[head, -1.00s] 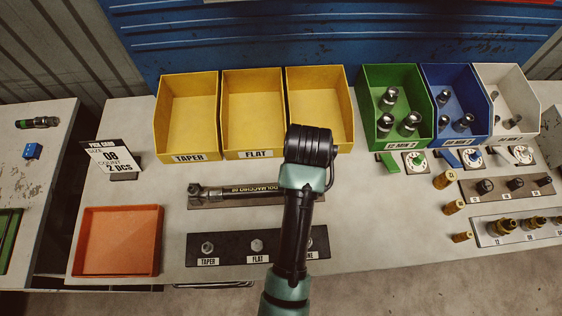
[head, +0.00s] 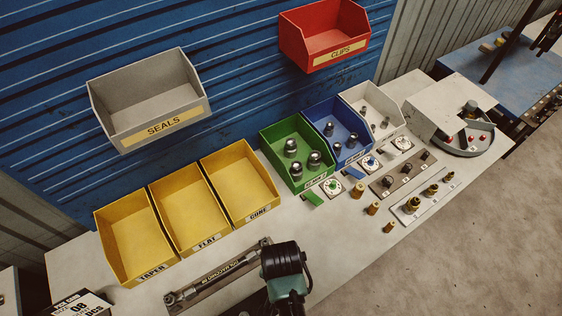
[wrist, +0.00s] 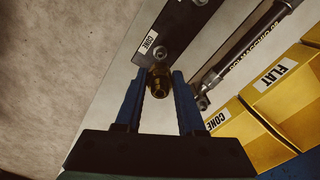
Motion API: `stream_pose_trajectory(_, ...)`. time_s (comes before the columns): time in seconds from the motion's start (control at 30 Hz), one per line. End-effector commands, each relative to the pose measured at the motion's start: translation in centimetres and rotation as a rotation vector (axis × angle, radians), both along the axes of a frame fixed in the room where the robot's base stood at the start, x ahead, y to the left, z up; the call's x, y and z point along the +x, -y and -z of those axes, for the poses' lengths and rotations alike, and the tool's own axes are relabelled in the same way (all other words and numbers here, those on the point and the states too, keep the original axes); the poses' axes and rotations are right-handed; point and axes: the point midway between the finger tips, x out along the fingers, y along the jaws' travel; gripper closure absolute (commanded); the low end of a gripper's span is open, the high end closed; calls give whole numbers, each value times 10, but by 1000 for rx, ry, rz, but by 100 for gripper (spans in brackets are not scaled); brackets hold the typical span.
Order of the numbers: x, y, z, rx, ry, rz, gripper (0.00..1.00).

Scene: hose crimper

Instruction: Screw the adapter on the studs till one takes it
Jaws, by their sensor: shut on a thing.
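In the wrist view my gripper (wrist: 159,77) has its two blue fingers shut on a small brass adapter (wrist: 158,88). The adapter's round open end faces the camera. Just beyond it is the end of the dark stud plate (wrist: 172,38), with a stud (wrist: 160,53) beside the CONE label (wrist: 148,42). I cannot tell whether the adapter touches that stud. Another stud (wrist: 200,2) is cut by the top edge. In the head view my arm hides the fingers, and the stud plate is out of frame.
The hose (head: 222,275) lies on its rest beside my arm. Yellow bins (head: 192,218) stand behind it, the CONE bin (wrist: 235,138) close to my fingers in the wrist view. Green (head: 296,155), blue and white bins, brass fittings (head: 357,191) and gauges are further right.

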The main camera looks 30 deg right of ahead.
Motion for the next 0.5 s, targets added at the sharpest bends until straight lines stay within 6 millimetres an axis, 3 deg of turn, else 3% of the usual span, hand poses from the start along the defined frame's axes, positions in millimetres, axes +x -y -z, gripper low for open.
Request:
stream_pose_trajectory(0.37, 0, -1, -2, 1, 1, -4, 100)
stream_pose_trajectory(0.5, 0, -1, 10, 1, 1, -4, 100)
